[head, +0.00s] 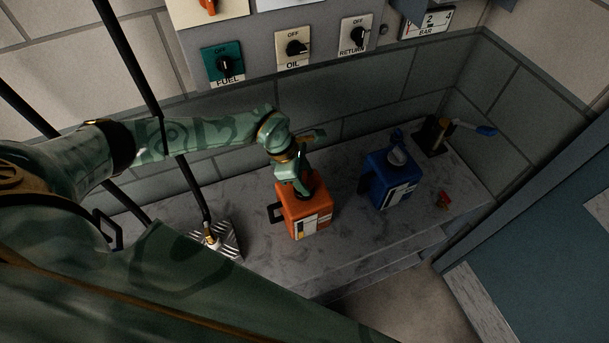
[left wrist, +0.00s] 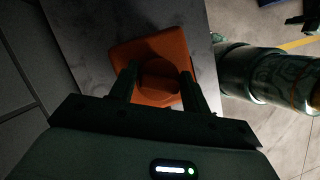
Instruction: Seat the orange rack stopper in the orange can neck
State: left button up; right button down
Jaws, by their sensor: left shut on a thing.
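The orange can (head: 306,221) stands upright on the grey marbled bench, with a dark handle on its left side and a white label on its front. My left gripper (head: 303,191) reaches down onto the top of the can. In the left wrist view its two fingers are shut on the round orange stopper (left wrist: 159,80), which lies in line with the can's top (left wrist: 133,53). The fingers and stopper hide the neck, so I cannot tell whether the stopper is in it or just above.
A blue can (head: 378,178) stands to the right, with a dark fitting with a blue lever (head: 486,130) behind it. A small red object (head: 443,200) lies near the bench's right end. A ridged metal plate (head: 230,243) is left of the orange can. Switches line the back wall.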

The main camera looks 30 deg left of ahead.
pick_arm(q)
jog(key=shift+f+b, duration=0.6)
jog(key=shift+f, duration=0.3)
jog(key=o, duration=1)
jog(key=shift+o, duration=0.2)
jog(key=shift+r, duration=0.1)
jog(key=v, duration=1.6)
jog(key=shift+r, duration=0.1)
